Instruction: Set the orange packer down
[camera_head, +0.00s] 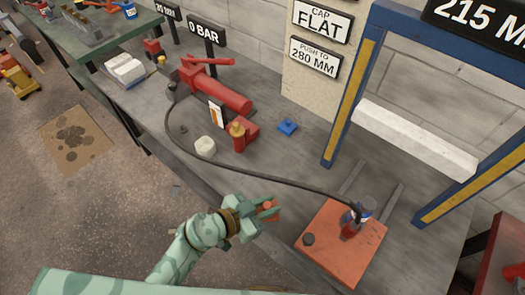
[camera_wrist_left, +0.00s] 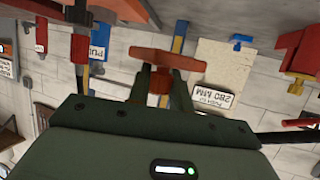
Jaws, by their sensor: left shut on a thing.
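My left gripper (camera_head: 266,208) is shut on the orange packer (camera_head: 272,211) and holds it near the front edge of the bench, left of the orange plate. How far above the bench it is, I cannot tell. In the left wrist view the orange packer (camera_wrist_left: 190,62) sticks out on both sides of the left gripper (camera_wrist_left: 162,82), and the fingers hide part of its middle. My right gripper is not in view.
A white cap (camera_head: 205,147) and blue piece (camera_head: 288,127) lie on the bench (camera_head: 310,165).

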